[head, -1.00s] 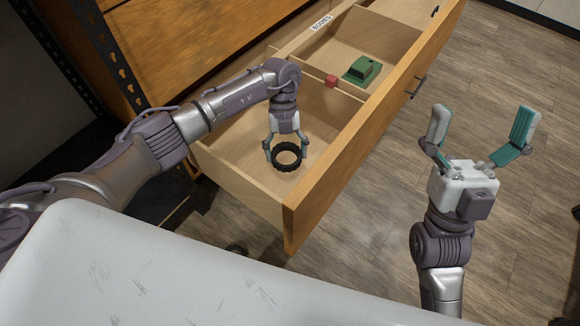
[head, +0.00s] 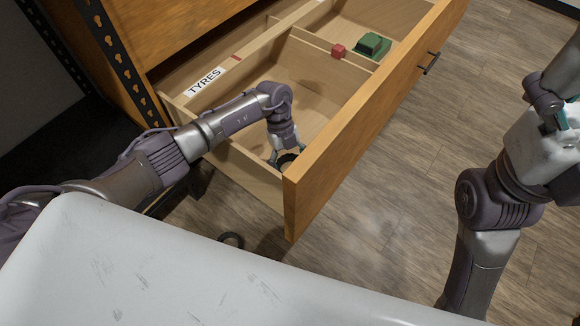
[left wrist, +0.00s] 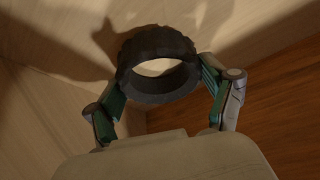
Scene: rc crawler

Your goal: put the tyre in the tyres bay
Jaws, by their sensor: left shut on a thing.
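My left gripper (head: 284,158) is shut on the black tyre (head: 289,159) inside the near compartment of the open drawer, by its front corner. In the left wrist view the knobbly tyre (left wrist: 160,62) sits between the two teal fingers (left wrist: 162,88). Its shadow falls on pale wood; I cannot tell whether it touches the bottom. A white TYRES label (head: 205,82) lies on a ledge along the drawer's left part; the arm partly covers the area beside it. My right gripper (head: 556,122) is cut off by the right edge of the head view, outside the drawer.
The drawer front (head: 350,125) with its dark handle (head: 431,64) stands out over the wood floor. A white surface (head: 150,265) fills the foreground.

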